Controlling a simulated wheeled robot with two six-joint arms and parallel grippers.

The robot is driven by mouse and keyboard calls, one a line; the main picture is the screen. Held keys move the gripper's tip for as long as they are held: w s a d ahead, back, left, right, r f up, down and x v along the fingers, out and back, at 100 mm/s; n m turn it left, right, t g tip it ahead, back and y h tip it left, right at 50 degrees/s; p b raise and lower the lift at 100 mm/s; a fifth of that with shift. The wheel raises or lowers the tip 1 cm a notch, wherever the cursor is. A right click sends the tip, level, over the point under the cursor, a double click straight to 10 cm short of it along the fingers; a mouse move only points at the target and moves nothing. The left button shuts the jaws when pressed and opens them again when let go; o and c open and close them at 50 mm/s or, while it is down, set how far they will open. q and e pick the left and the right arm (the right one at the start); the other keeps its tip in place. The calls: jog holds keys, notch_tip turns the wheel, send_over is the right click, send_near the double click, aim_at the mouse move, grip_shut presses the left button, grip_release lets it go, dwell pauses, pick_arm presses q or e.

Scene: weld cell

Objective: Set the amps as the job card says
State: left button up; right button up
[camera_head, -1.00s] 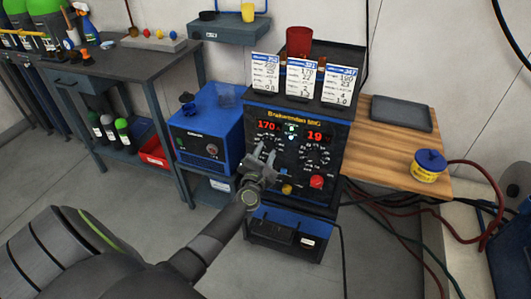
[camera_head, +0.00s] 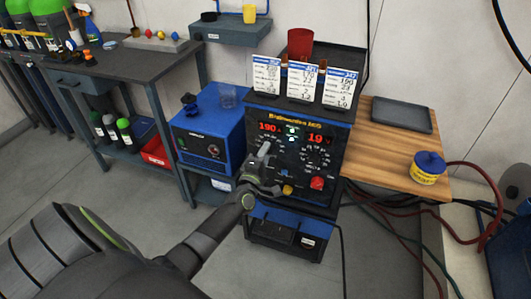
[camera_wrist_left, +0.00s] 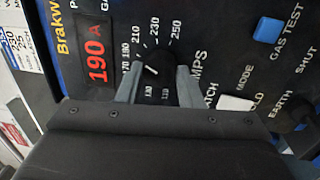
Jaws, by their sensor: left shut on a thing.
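The welder (camera_head: 290,190) stands in the middle of the head view, its front panel towards me. Its left red display (camera_head: 269,127) reads 190; in the left wrist view the amps display (camera_wrist_left: 96,48) reads 190 A. My left gripper (camera_head: 263,152) is at the left dial; in the left wrist view its fingers (camera_wrist_left: 157,82) are closed on both sides of the dark amps knob (camera_wrist_left: 154,70). The knob has a white pointer line. The right display (camera_head: 318,138) reads about 19. Three job cards (camera_head: 302,82) stand on top of the welder; their small print is hard to read.
A red cup (camera_head: 300,43) stands behind the cards. A blue box unit (camera_head: 205,140) is at left, a wooden table (camera_head: 385,150) at right.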

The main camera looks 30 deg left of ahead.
pick_arm(q)
jog(key=m+h+p, duration=0.1)
jog(key=m+p, duration=0.2)
jog(key=m, duration=0.6)
jog(key=shift+s+m, duration=0.1)
jog(key=shift+m, duration=0.5)
jog(key=o, duration=1)
jog(key=shift+r, duration=0.1)
jog(key=s, duration=0.5)
jog(key=s+d, duration=0.1)
jog(key=s, duration=0.5)
jog(key=s+d+f, duration=0.1)
jog(key=s, duration=0.5)
jog(key=shift+s+d, duration=0.1)
jog(key=shift+d, duration=0.15)
